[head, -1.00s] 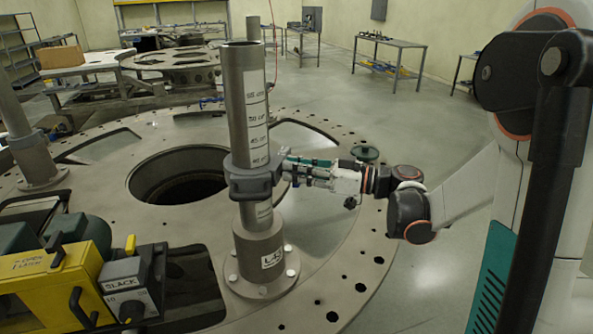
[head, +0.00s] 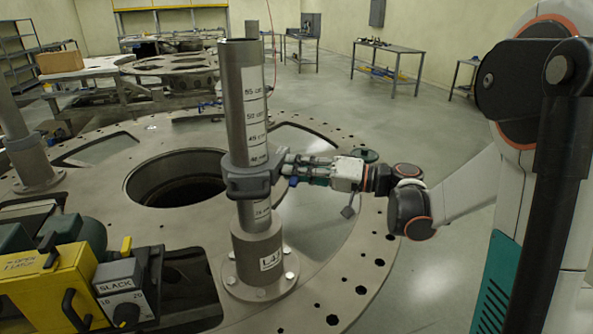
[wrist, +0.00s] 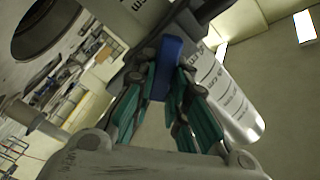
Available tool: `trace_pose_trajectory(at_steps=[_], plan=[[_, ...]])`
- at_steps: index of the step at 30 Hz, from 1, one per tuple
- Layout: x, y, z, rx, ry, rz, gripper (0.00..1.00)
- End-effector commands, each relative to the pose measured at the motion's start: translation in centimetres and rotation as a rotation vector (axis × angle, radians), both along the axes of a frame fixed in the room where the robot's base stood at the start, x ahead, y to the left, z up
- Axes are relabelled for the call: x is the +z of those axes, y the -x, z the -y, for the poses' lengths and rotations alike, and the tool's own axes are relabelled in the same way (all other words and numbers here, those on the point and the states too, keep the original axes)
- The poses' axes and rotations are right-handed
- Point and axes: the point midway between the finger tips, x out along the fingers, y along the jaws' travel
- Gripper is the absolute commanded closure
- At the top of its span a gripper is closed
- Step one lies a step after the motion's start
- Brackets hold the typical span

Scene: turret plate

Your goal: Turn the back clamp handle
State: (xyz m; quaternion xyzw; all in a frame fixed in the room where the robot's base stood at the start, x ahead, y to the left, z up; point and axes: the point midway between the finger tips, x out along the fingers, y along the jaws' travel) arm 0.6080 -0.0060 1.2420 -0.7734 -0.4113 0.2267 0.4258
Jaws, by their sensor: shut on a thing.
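A dark grey clamp (head: 250,183) sits around the upright grey post (head: 247,115) with printed height marks. In the wrist view, a blue clamp handle (wrist: 167,65) lies between the teal-padded fingers of my gripper (wrist: 168,85), which is shut on it. In the head view, my gripper (head: 297,170) reaches in from the right, at the right side of the clamp. A small blue patch of the handle (head: 293,181) shows beside the fingers; the rest is hidden by them.
The post stands in a bolted socket (head: 258,255) on a large round plate (head: 335,240) with a central hole. A yellow unit (head: 60,285) with a SLACK box (head: 122,283) stands front left. A second post (head: 25,150) is at far left. Floor is clear right of the plate.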

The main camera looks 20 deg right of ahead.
Motion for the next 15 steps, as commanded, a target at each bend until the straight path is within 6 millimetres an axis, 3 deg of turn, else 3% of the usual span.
trace_pose_trajectory(at_steps=[15], plan=[[-0.66,-0.21,0.17,-0.002,-0.238,-0.352,1.0]])
